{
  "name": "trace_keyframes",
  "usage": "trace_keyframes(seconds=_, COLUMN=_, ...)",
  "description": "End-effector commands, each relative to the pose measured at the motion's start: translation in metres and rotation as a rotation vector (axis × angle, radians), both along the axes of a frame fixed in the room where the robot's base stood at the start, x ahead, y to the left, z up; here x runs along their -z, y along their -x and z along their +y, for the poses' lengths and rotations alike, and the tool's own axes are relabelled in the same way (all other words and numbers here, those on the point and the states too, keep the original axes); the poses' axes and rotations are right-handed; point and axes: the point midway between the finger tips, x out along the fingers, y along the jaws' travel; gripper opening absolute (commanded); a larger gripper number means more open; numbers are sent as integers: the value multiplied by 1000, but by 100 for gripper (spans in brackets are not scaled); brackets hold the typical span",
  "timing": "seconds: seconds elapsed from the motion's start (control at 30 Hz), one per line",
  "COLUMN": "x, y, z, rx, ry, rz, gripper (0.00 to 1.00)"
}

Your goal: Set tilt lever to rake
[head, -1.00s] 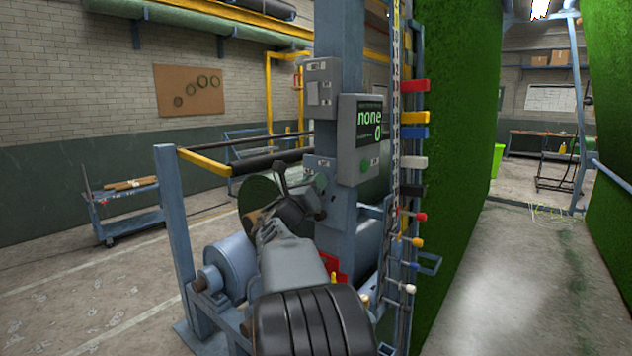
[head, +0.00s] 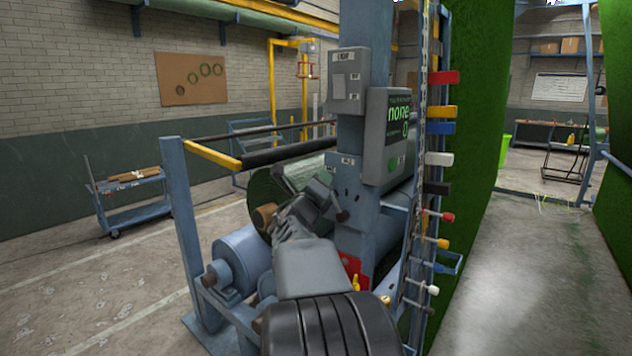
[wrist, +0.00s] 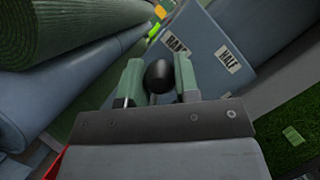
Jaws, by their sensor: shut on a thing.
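My gripper (wrist: 158,84) is shut on the tilt lever's round black knob (wrist: 159,74), with one green finger on each side of it. Most of the lever's rod is hidden behind the knob and the gripper. Beyond the knob, a blue-grey plate (wrist: 205,28) carries a white RAKE label (wrist: 176,45) and a HALF label (wrist: 228,60). The knob appears nearer the RAKE label. In the head view my gripper (head: 325,193) is beside the blue post (head: 352,215), and the knob cannot be made out there.
A grey display box (head: 390,137) on the post reads "none" and 0. A green turf roll (wrist: 60,28) lies close on the left in the wrist view. Coloured tags (head: 441,113) line the post's right side. A trolley (head: 130,200) stands far left on clear floor.

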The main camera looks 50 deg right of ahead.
Motion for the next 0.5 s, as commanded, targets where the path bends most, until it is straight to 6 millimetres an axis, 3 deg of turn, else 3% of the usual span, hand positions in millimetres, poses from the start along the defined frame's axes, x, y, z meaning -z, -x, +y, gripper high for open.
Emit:
trace_keyframes(seconds=0.37, x=3, y=-1, z=0, rx=-1, ry=-2, rz=11, gripper=0)
trace_keyframes(seconds=0.4, x=3, y=-1, z=0, rx=-1, ry=-2, rz=11, gripper=30)
trace_keyframes(seconds=0.5, x=3, y=0, z=-1, rx=-1, ry=-2, rz=11, gripper=40)
